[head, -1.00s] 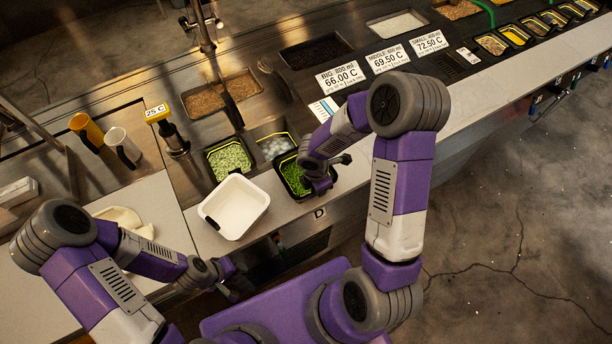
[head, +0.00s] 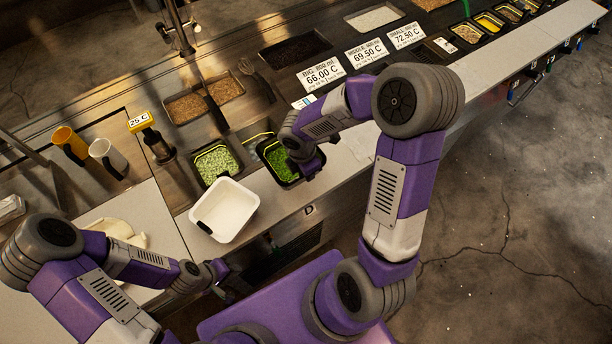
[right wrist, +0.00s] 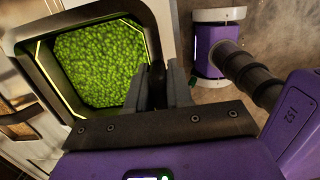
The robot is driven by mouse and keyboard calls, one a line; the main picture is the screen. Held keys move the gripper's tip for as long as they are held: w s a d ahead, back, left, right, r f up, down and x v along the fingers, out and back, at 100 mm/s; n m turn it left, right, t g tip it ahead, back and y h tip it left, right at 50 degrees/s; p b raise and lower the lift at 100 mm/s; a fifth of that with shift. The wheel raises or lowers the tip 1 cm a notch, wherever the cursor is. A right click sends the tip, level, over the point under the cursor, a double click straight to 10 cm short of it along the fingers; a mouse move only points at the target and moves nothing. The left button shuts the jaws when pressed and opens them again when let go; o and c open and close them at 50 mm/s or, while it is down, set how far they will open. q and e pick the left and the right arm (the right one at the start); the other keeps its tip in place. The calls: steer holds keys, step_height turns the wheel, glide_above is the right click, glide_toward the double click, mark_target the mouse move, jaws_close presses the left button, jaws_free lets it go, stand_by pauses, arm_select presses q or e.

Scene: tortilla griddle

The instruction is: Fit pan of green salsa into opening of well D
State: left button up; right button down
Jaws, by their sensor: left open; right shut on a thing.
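The pan of green salsa (head: 280,160) is dark-rimmed with a yellow-green line inside, full of bright green salsa. It also fills the left of the right wrist view (right wrist: 100,65). My right gripper (right wrist: 163,90) is shut on the pan's wall; in the head view its fingers are mostly hidden by my arm. The letter D (head: 309,209) marks the counter's front edge. A well opening (head: 256,136) shows behind the pan, which covers its front part; I cannot tell whether the pan is above or partly in it. My left gripper (head: 222,286) is open, low by the counter front.
A white tub (head: 225,212) stands on the counter edge left of the pan. A pan of pale green food (head: 216,162) sits in the well on the left. A 25 C sign (head: 140,121), yellow cup (head: 70,142) and white cup (head: 107,156) stand further left.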

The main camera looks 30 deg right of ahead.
steer(key=shift+w+r, duration=0.1)
steer(key=shift+r, duration=0.75)
step_height(320, 180, down, 9)
steer(key=shift+r+b, duration=0.1)
steer(key=shift+b, duration=0.65)
steer(key=shift+f, duration=0.45)
steer(key=shift+f, duration=0.2)
steer(key=c, duration=1)
jaws_free()
